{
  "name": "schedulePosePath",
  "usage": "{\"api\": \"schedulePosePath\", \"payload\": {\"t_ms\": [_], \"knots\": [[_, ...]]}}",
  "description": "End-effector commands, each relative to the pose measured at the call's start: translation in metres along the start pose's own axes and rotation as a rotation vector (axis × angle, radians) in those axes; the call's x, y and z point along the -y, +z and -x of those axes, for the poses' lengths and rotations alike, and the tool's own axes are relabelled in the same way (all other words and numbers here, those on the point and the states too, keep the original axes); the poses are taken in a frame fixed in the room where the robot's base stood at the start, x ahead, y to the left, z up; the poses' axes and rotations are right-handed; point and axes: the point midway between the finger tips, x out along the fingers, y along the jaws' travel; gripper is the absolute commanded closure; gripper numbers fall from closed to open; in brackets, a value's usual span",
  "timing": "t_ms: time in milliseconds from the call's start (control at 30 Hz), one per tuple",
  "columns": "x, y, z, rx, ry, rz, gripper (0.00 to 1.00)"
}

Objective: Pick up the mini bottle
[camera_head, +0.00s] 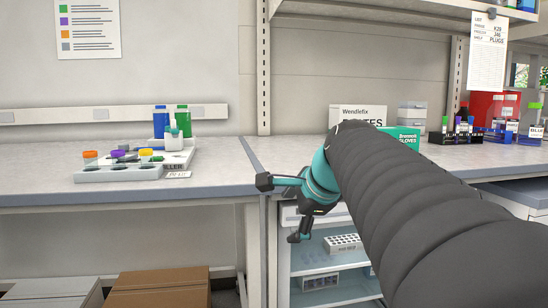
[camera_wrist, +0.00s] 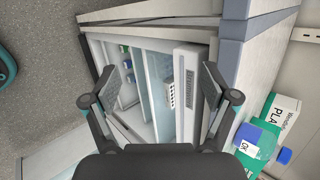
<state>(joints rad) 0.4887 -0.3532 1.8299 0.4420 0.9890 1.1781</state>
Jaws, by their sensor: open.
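I cannot tell for sure which thing is the mini bottle. In the wrist view small containers with blue and green caps (camera_wrist: 126,62) show inside the open fridge. My gripper (camera_head: 281,210) is open and empty, in front of the bench edge and near the open fridge. Its two fingers (camera_wrist: 158,92) also show spread apart in the wrist view, facing the fridge.
The fridge (camera_head: 318,262) under the bench holds white racks (camera_head: 342,243). A grey tray (camera_head: 122,172) with coloured caps lies on the left bench. Boxes of gloves (camera_head: 402,136) and dark bottle racks stand on the right bench. The bench middle is clear.

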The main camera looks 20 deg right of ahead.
Motion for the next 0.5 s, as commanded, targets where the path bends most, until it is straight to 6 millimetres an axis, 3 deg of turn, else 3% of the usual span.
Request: {"api": "schedulePosePath", "payload": {"t_ms": [33,200,333,500], "knots": [[0.023,-0.020,0.002,-0.005,-0.039,-0.149,0.15],[0.095,-0.079,0.024,0.037,-0.177,-0.664,0.15],[0.136,-0.125,0.045,0.101,-0.271,-0.995,0.15],[0.166,-0.168,0.070,0.183,-0.352,-1.280,0.15]]}}
